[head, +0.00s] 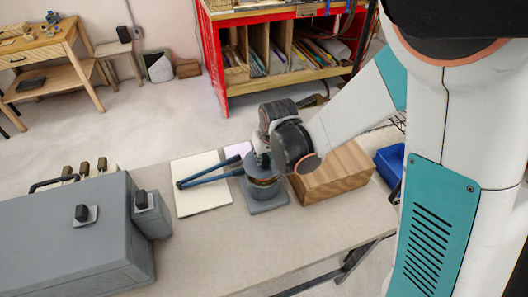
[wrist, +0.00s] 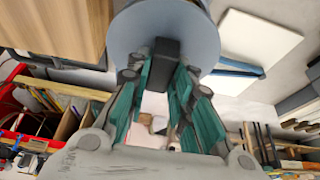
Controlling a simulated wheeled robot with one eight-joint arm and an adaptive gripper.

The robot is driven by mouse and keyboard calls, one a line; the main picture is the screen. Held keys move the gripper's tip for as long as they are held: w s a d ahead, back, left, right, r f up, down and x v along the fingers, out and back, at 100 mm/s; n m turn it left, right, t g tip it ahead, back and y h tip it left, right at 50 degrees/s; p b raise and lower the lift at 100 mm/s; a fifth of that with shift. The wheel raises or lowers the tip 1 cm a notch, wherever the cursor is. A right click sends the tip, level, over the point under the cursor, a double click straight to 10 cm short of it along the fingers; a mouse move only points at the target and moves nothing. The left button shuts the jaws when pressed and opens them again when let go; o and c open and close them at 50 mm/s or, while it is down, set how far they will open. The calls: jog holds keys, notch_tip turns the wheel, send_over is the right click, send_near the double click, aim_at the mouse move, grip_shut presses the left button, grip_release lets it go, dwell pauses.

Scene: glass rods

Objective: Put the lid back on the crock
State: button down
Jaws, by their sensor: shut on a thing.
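My gripper (wrist: 166,66) is shut on the dark knob (wrist: 167,48) of a round blue-grey lid (wrist: 190,22). In the head view my gripper (head: 260,160) points down over the crock (head: 263,187), a small grey pot with a brownish band. The crock stands upright on a grey square slab (head: 270,207). The lid is at the crock's top, largely hidden under my gripper in the head view. I cannot tell whether the lid touches the rim or hovers just above it. The lid hides the crock in the wrist view.
Blue-handled tongs (head: 207,173) lie over a pale board (head: 187,204) just left of the crock. A wooden block (head: 335,178) stands close on the right. A large grey box (head: 70,235) fills the table's left side. The table's front middle (head: 225,250) is clear.

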aim_at(264, 165)
jog(key=shift+f+b, duration=1.1)
jog(key=shift+f, duration=0.9)
jog(key=shift+b, duration=0.4)
jog(key=shift+f+b, duration=0.55)
jog(key=shift+f, duration=0.05)
jog(key=c, duration=1.7)
grip_release()
jog(key=shift+r, duration=0.1)
jog(key=shift+p+v, duration=3.45)
jog(key=shift+v, duration=2.05)
jog(key=shift+s, duration=0.1)
